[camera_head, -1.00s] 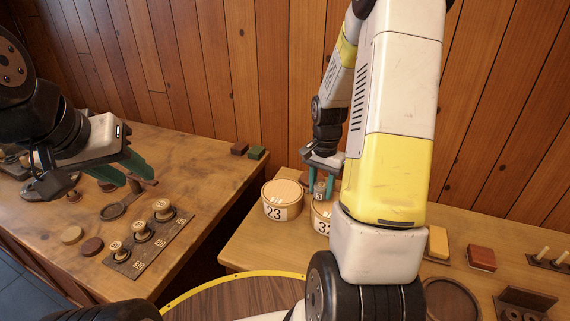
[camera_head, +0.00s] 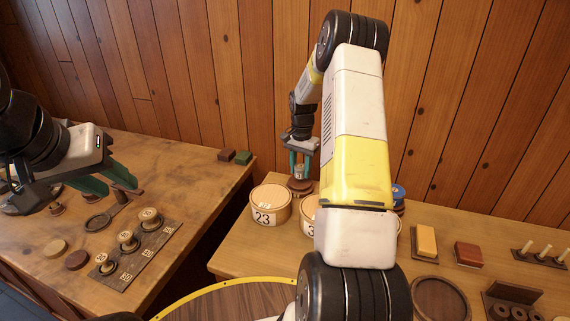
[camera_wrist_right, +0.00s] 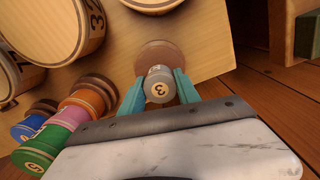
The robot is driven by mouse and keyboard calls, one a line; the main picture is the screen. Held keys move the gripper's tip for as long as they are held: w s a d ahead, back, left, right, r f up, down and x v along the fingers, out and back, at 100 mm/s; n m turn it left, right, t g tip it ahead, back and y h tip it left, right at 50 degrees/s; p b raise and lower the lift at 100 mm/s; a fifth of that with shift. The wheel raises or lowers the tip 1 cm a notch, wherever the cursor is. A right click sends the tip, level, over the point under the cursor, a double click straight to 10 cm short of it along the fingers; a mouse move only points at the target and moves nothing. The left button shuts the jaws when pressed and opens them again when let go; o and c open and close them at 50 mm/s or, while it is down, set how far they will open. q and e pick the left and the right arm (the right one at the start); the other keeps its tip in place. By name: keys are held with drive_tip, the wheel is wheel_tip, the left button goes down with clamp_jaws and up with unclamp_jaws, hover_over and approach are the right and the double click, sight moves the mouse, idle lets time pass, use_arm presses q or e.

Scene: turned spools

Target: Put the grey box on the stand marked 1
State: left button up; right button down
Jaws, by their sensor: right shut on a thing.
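My right gripper (camera_head: 301,166) is at the back of the right table and shut on a small grey round box (camera_wrist_right: 160,85) whose light label reads 3. It stands between the teal fingers in the right wrist view. A brown round stand (camera_head: 299,187) is directly beneath it, also in the right wrist view (camera_wrist_right: 153,52). I cannot tell whether box and stand touch, and no mark on the stand shows. My left gripper (camera_head: 107,181) is open and empty above the left table, its teal fingers apart.
A round tan box marked 23 (camera_head: 270,207) and another beside it (camera_head: 308,213) stand in front of the right gripper. Several coloured spools (camera_wrist_right: 62,128) are close by. A yellow block (camera_head: 427,240) and a red-brown block (camera_head: 468,254) lie to the right.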

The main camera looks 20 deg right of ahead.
sight(301, 166)
drive_tip(key=shift+f, duration=0.95)
drive_tip(key=c, duration=0.9)
unclamp_jaws()
drive_tip(key=shift+f, duration=0.15)
wheel_tip(301, 166, up, 12)
drive_tip(key=shift+f, duration=0.1)
drive_tip(key=s+a+r+n+t, duration=0.2)
drive_tip(key=s+a+r, duration=0.35)
drive_tip(key=r, duration=0.25)
drive_tip(key=s+a+r+n+t, duration=0.1)
drive_tip(key=s+a+r+n, duration=0.25)
drive_tip(key=s+r, duration=0.4)
drive_tip(key=s+a+r+n+t, duration=0.1)
drive_tip(key=s+a, duration=0.1)
drive_tip(key=s, duration=0.4)
drive_tip(key=s+a+n+t+y, duration=0.1)
drive_tip(key=s+a+n, duration=0.1)
drive_tip(key=s, duration=0.4)
drive_tip(key=s+a+r+n+t+y, duration=0.1)
drive_tip(key=s+a, duration=0.2)
drive_tip(key=s, duration=0.3)
drive_tip(key=shift+s+a+r+n, duration=0.1)
drive_tip(key=shift+a+r+n, duration=0.2)
drive_tip(key=shift+a+n, duration=0.05)
